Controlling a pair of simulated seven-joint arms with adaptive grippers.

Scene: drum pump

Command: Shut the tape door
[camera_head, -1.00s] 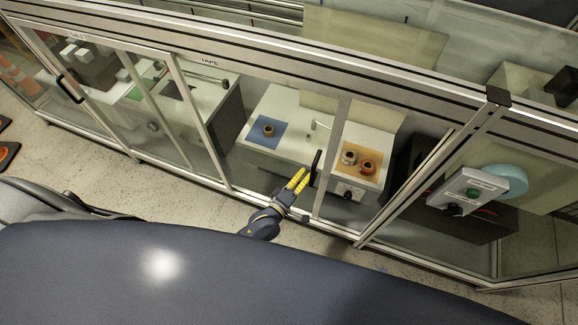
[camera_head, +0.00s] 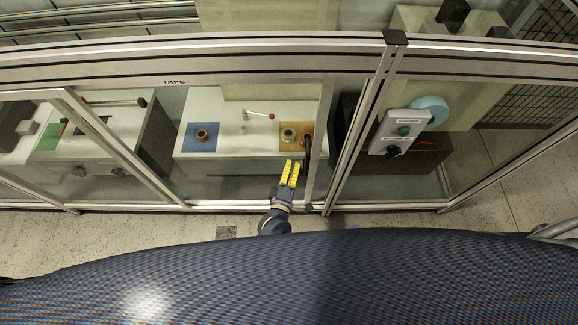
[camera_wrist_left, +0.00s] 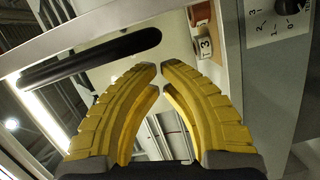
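The tape door is a clear sliding panel in a metal frame, below the word TAPE (camera_head: 175,82) on the upper rail. Its right upright (camera_head: 319,135) stands a narrow gap left of the thick fixed post (camera_head: 352,140). The door's black bar handle (camera_head: 308,152) is beside that upright and shows large in the left wrist view (camera_wrist_left: 90,58). My left gripper (camera_head: 291,163) is just left of the handle, its yellow fingers almost together and nothing between them. In the wrist view its fingertips (camera_wrist_left: 159,69) lie beside the handle; contact is unclear. My right gripper is out of view.
Behind the glass, a white bench has a blue pad (camera_head: 190,144) with a brass ring and an orange pad (camera_head: 289,144) with rolls. A control box with a green button (camera_head: 398,132) is right of the post. Open floor lies below the enclosure.

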